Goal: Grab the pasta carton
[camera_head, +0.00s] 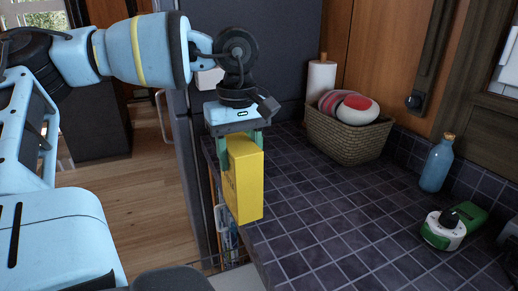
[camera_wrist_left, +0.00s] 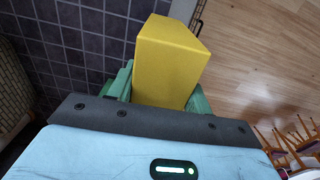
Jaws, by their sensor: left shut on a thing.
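The pasta carton is a yellow box (camera_head: 244,180) in the head view, upright near the counter's left edge. My left gripper (camera_head: 241,138) is above it, with its green fingers on either side of the carton's top, shut on it. In the left wrist view the carton (camera_wrist_left: 172,60) sits between the green fingers of the left gripper (camera_wrist_left: 160,88). I cannot tell whether its bottom touches the counter. My right gripper is not in view.
The counter's middle is clear.

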